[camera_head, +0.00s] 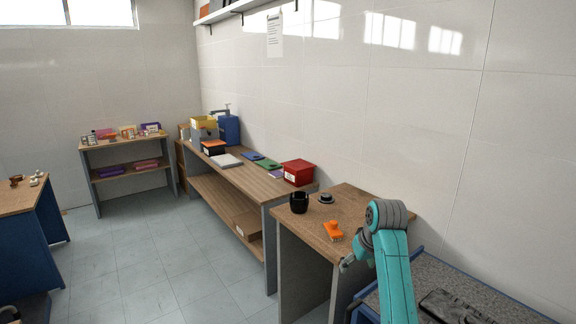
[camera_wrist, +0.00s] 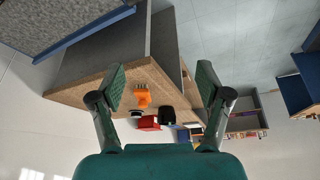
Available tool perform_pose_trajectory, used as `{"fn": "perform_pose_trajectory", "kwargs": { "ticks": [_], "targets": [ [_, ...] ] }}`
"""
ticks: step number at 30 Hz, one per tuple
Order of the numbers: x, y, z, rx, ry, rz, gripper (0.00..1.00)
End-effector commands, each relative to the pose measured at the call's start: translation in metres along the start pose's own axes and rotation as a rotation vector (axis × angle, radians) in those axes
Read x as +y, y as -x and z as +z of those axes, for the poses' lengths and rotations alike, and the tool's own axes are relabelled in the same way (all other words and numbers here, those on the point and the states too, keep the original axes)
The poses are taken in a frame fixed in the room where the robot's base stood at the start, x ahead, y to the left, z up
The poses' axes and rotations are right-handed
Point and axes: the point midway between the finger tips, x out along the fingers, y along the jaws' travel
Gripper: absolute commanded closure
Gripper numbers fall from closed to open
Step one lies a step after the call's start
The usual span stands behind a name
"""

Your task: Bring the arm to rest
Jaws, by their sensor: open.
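My teal arm (camera_head: 393,265) rises at the lower right of the head view, bent at its top joint. My gripper (camera_head: 347,263) hangs at the left of that joint, by the front edge of the small wooden table (camera_head: 372,205). In the wrist view my gripper (camera_wrist: 160,88) has its two fingers wide apart with nothing between them. That view shows the table beyond the fingertips, upside down. An orange object (camera_head: 333,231) lies on the table near my gripper; it also shows between the fingers in the wrist view (camera_wrist: 143,97).
A black cup (camera_head: 299,203) and a small dark round object (camera_head: 326,198) stand on the same table. A longer bench with a red box (camera_head: 298,172) adjoins it to the left. A grey-topped surface (camera_head: 480,300) lies at lower right. The floor (camera_head: 150,250) is clear.

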Motion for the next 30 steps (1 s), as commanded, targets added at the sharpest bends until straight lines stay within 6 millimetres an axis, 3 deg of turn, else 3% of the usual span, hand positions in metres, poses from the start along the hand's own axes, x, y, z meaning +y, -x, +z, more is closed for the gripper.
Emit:
{"fn": "perform_pose_trajectory", "kwargs": {
  "ticks": [8, 17, 24, 30],
  "targets": [
    [-0.003, -0.028, 0.019, 0.023, -0.010, 0.007, 0.23],
    [-0.009, -0.075, 0.059, 0.073, -0.028, 0.022, 0.23],
    [-0.020, -0.129, 0.124, 0.146, -0.055, 0.043, 0.23],
    [-0.033, -0.162, 0.187, 0.219, -0.075, 0.064, 0.23]
  ]
}}
